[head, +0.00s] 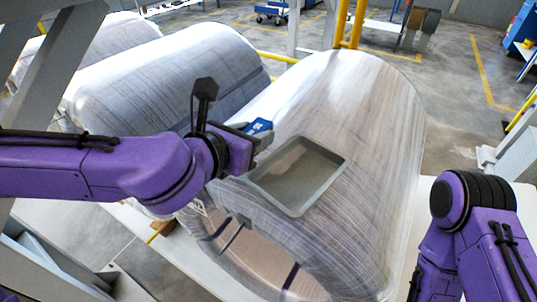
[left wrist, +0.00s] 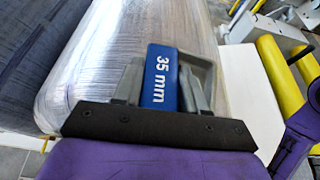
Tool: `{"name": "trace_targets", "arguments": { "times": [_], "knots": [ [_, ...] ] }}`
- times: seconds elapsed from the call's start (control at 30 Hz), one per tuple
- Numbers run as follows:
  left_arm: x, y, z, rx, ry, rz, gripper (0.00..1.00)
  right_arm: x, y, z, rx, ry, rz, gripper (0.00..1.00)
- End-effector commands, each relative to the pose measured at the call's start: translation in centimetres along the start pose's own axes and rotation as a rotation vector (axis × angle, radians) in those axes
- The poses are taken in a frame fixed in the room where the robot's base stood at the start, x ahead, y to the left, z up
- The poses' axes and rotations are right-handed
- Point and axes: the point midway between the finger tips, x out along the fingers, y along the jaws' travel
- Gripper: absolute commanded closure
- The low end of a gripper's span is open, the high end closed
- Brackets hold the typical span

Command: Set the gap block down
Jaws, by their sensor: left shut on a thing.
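The gap block is blue with "35 mm" printed in white. It shows in the head view (head: 259,126) and in the left wrist view (left wrist: 161,74). My left gripper (head: 262,137) is shut on it, with a finger on each side in the left wrist view (left wrist: 161,92). A grey shallow tray (head: 325,188) rests on top of the front wrapped coil (head: 375,120). The gripper and block are at the tray's upper left edge in the head view; whether the block touches anything is hidden. My right arm is at the lower right, its gripper out of view.
Another wrapped coil (head: 180,75) lies to the left of the front one, with more behind. Yellow posts (head: 357,25) stand behind the front coil. A white surface (head: 436,200) shows to the right of the coil.

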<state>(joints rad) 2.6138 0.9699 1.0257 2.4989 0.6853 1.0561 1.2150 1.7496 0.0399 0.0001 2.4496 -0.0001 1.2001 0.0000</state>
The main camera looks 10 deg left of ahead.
Motion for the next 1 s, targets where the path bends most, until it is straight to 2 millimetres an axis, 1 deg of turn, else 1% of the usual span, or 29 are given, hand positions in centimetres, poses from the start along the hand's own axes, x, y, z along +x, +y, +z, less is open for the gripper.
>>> {"name": "trace_targets", "arguments": {
  "times": [0.07,0.13,0.2,0.47,0.6,0.7,0.93,0.97,1.0],
  "knots": [
    [0.5,0.4,0.5,-0.002,0.005,-0.002,0.92,-1.2,0.1,-0.5,0.000,-0.001,0.001,0.57],
    [1.6,1.1,0.6,-0.002,0.011,-0.003,0.92,-2.5,0.2,-1.0,0.000,-0.001,0.001,0.57],
    [3.2,1.9,-0.2,-0.002,0.007,-0.002,0.92,-2.0,0.2,-0.8,0.000,0.000,0.000,0.57],
    [8.1,4.9,-0.8,-0.002,0.007,-0.001,0.92,-2.5,0.2,-1.0,0.000,0.000,0.000,0.57],
    [10.5,6.1,-2.6,-0.002,0.009,0.000,0.92,-2.3,0.2,-0.9,0.000,0.000,0.000,0.57],
    [12.1,6.8,-3.5,-0.003,0.008,0.000,0.92,-2.3,0.2,-1.0,0.000,0.000,0.000,0.57],
    [14.1,7.8,-4.8,-0.002,0.006,0.000,0.92,-2.4,0.2,-1.0,0.000,0.000,0.000,0.57],
    [14.5,7.9,-5.3,-0.001,0.008,-0.001,0.92,-2.3,0.2,-1.0,0.000,0.000,0.000,0.57],
    [14.8,7.9,-6.2,-0.001,0.008,-0.001,0.92,-2.2,0.2,-0.9,0.000,0.000,0.000,0.57]
  ]
}}
